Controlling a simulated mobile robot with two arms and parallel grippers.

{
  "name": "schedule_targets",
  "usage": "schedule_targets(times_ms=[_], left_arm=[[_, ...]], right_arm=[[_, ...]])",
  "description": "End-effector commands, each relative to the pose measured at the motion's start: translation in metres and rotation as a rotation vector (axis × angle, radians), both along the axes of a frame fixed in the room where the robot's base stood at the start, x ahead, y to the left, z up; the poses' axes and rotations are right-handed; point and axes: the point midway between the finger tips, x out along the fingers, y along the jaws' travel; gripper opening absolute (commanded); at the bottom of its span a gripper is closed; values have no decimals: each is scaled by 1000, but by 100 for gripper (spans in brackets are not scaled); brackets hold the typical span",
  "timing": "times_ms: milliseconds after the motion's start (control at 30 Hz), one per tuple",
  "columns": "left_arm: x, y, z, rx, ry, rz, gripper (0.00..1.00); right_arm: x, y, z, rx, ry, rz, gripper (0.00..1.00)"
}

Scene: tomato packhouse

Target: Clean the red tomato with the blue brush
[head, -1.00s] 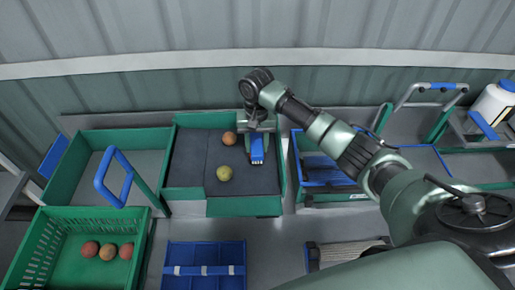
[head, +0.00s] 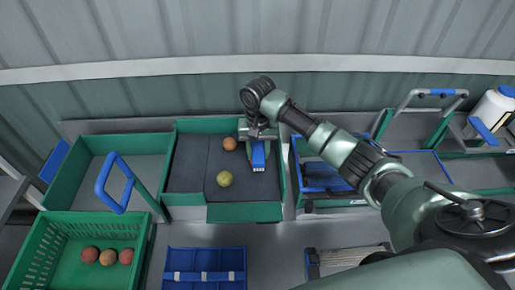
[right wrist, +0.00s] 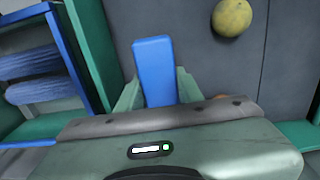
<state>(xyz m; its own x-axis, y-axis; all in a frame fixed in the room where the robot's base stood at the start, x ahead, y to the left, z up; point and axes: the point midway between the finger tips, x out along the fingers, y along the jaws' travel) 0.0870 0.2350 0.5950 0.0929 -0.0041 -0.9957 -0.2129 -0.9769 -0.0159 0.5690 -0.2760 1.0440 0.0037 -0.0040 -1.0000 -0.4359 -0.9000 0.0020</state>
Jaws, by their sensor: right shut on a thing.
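The red tomato (head: 229,144) lies on the dark mat in the green-walled tray (head: 245,212), towards its back. A yellow-green tomato (head: 225,179) lies nearer the front of the same mat. My right gripper (head: 258,139) is shut on the blue brush (head: 258,155), just right of the red tomato. In the right wrist view the brush (right wrist: 154,70) stands between the two fingers of the gripper (right wrist: 157,95). A sliver of orange-red shows beside the right finger there; the rest is hidden. I cannot tell whether brush and tomato touch. My left gripper is not in view.
A green crate (head: 62,222) with several reddish tomatoes stands at front left. An empty green tray (head: 78,170) with a blue handle is behind it. A blue divided tray (head: 204,285) lies in front. Another bin (head: 335,204) with blue contents stands right of the tray.

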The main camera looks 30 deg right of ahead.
Motion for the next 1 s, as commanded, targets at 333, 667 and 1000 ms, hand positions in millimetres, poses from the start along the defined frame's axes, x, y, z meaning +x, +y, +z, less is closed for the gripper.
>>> schedule_targets(times_ms=[333,667,1000], left_arm=[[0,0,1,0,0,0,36],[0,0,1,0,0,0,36],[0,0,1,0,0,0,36]], right_arm=[[-18,9,-4,1,9,2,0],[-25,13,-1,2,5,1,0],[-21,11,-1,3,3,0,0]])
